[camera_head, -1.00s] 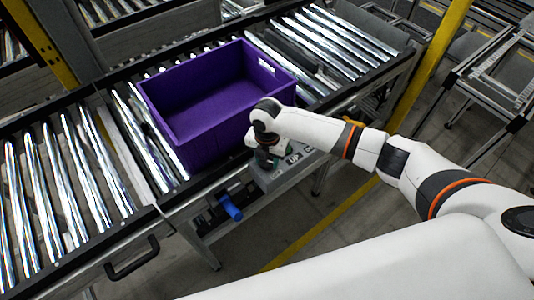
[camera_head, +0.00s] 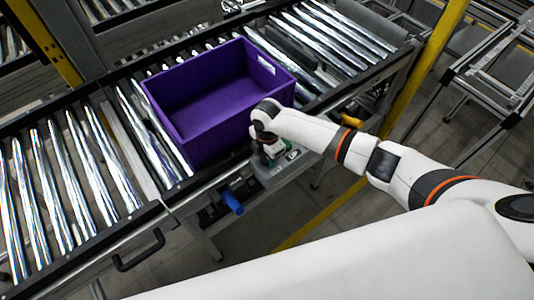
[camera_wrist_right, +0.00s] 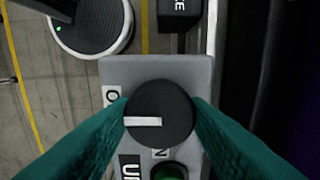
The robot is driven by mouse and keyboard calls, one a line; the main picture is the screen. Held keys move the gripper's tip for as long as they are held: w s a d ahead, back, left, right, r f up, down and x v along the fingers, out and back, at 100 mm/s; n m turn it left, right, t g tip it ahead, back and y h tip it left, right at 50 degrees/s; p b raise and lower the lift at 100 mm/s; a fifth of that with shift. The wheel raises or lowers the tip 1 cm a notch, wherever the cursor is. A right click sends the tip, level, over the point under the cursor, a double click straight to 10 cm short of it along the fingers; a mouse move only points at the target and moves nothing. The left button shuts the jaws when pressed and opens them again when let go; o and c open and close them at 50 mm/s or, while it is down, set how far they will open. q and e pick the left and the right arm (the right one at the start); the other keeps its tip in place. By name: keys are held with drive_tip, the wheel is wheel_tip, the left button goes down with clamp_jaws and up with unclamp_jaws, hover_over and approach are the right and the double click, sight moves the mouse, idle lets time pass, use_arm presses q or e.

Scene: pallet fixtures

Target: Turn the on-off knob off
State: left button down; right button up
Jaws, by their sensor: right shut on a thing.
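The on-off knob (camera_wrist_right: 161,113) is a round black knob with a white mark that points left in the right wrist view. It sits on a grey control panel (camera_wrist_right: 150,70), between a partly hidden label starting with "O" at upper left and an "N" below. My right gripper (camera_wrist_right: 160,106) has its green fingers closed against both sides of the knob. In the head view my right gripper (camera_head: 270,150) is at the panel on the conveyor's front side, and it hides the knob there. My left gripper is not in view.
A purple crate (camera_head: 210,135) stands on the roller conveyor (camera_head: 95,165) just behind the gripper. A green button (camera_wrist_right: 169,171) is below the knob. A blue cylinder (camera_head: 232,202) and a black handle (camera_head: 139,252) stick out from the conveyor's front. Open floor lies in front.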

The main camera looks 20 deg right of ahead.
drive_tip(key=shift+w+r, duration=0.1)
drive_tip(key=shift+w, duration=0.05)
drive_tip(key=o, duration=1)
drive_tip(key=shift+c, duration=0.2)
wheel_tip(320, 180, up, 12)
drive_tip(key=b, duration=0.3)
